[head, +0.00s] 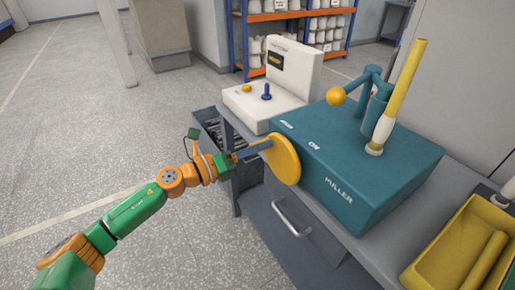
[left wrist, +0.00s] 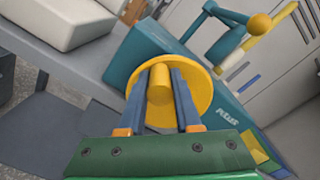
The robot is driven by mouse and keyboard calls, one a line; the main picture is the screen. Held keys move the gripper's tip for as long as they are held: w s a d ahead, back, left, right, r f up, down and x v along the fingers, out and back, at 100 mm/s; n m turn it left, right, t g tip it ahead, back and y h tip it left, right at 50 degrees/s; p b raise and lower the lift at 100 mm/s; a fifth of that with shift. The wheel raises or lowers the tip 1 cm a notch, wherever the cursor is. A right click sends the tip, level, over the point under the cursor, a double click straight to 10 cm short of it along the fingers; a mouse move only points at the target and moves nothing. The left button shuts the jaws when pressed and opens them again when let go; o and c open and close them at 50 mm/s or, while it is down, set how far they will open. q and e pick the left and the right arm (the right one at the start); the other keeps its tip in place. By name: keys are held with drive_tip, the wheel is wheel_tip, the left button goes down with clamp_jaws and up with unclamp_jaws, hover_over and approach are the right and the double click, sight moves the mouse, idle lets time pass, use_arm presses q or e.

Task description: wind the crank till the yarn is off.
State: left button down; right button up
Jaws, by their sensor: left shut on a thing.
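The teal winding machine (head: 345,165) stands on a grey bench. Its crank is a round yellow disc (head: 286,163) on the side facing me, with a yellow peg handle (left wrist: 159,84) sticking out. My left gripper (head: 266,146) is shut on this peg, one finger on each side in the left wrist view (left wrist: 160,90). On top of the machine a tall yellow bobbin (head: 408,77) stands slightly tilted, with a band of cream yarn (head: 383,129) around its lower part. A teal post with an arm and a yellow ball (head: 336,96) stands beside it. My right gripper is out of view.
A yellow tray (head: 423,268) with a yellow tube (head: 486,262) in it sits at the lower right. A white device (head: 291,84) with a blue knob stands behind the machine. A drawer handle (head: 290,218) juts from the bench front. Floor at left is clear.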

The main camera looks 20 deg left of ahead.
use_arm(q)
drive_tip(key=shift+s+d+r+m, duration=0.1)
drive_tip(key=shift+m, duration=0.3)
drive_tip(key=c, duration=0.6)
unclamp_jaws()
drive_tip(key=shift+s+a, duration=0.25)
drive_tip(key=shift+s, duration=0.05)
drive_tip(key=b+v, duration=0.3)
drive_tip(key=v, duration=0.3)
drive_tip(key=shift+s, duration=0.2)
drive_tip(key=shift+a, duration=0.1)
